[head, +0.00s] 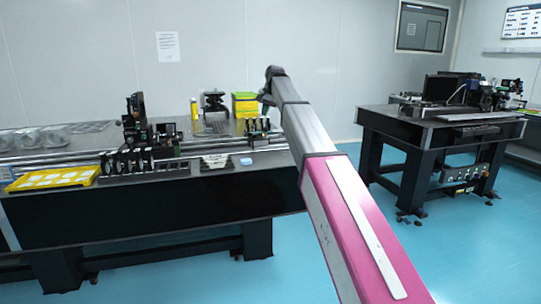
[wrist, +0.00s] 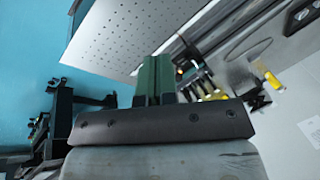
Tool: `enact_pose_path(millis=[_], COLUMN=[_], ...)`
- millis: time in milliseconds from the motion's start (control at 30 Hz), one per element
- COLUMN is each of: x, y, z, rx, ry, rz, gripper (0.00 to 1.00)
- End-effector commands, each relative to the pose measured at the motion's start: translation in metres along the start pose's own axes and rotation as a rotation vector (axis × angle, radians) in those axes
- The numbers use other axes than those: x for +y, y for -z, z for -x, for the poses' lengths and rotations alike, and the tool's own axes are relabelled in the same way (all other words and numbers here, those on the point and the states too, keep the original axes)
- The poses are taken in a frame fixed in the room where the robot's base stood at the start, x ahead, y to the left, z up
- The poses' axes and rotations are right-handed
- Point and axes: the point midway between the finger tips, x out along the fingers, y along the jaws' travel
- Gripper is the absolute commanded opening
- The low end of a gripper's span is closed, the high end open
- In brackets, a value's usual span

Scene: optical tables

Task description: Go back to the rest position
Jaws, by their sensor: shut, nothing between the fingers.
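My arm, grey and pink, reaches out over the right end of the near optical table (head: 150,210) in the head view. The gripper end is small and dark there, and its fingers cannot be made out clearly. In the wrist view my gripper (wrist: 156,75) shows two dark green fingers pressed together with nothing between them. The fingers are raised clear of the perforated tabletop (wrist: 125,35), which appears tilted in that view.
On the near table are a yellow tray (head: 55,178), black optical mounts (head: 138,128), a yellow-green box (head: 244,104) and a small blue item (head: 246,161). A second optical table (head: 440,128) with a monitor stands at right. Blue floor (head: 400,250) lies open between them.

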Motion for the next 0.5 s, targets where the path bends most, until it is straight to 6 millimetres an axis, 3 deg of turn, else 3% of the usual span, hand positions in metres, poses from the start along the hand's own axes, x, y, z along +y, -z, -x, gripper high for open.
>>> enact_pose_path(millis=[267, 500], x=[0.029, 0.067], y=[-0.015, -0.036], z=[-0.034, -0.077], rx=[-0.004, -0.011], ry=[-0.018, -0.041], rz=[0.007, 0.018], gripper=[0.00, 0.00])
